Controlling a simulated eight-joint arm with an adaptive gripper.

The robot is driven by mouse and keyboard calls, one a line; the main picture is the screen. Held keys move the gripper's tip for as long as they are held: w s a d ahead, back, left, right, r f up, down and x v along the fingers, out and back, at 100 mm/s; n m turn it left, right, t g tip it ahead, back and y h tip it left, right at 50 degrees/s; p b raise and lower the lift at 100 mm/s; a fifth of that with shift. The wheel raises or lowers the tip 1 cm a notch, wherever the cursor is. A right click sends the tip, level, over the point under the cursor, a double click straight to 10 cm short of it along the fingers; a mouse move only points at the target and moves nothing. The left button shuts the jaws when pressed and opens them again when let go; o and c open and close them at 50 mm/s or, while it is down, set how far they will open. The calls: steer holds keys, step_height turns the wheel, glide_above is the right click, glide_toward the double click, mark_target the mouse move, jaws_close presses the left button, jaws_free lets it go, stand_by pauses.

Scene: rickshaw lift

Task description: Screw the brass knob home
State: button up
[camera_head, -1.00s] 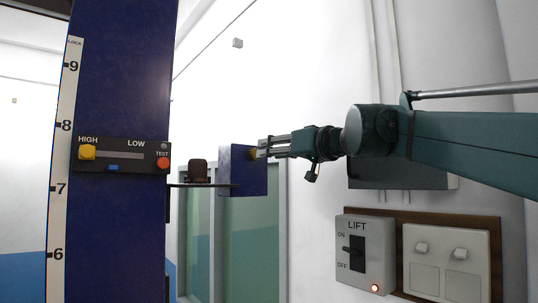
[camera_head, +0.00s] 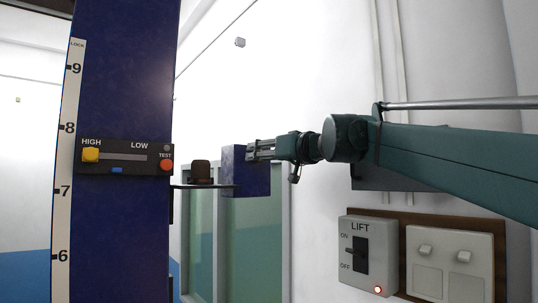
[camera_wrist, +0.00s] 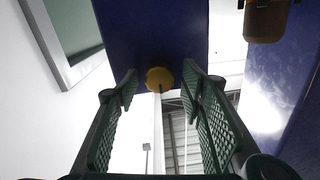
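The brass knob (camera_wrist: 159,78) is a round yellow knob on the face of a dark blue block (camera_head: 240,185), which also fills the top of the wrist view (camera_wrist: 150,30). My gripper (camera_head: 250,151) is in front of the block's right side. In the wrist view its two green padded fingers are spread apart, with the knob between and a little beyond their tips. A gap shows on each side of the knob, and nothing is held. In the head view the knob is hidden by the fingers. How far it is screwed in cannot be told.
A brown object (camera_head: 202,172) stands on a thin shelf (camera_head: 205,187) left of the block. A blue column (camera_head: 120,70) carries a HIGH/LOW slider panel (camera_head: 125,170). A LIFT switch box (camera_head: 368,255) and a white two-switch panel (camera_head: 455,262) are on the wall at lower right.

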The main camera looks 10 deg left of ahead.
steer(key=shift+w+a, duration=0.1)
steer(key=shift+w, duration=0.05)
steer(key=c, duration=0.9)
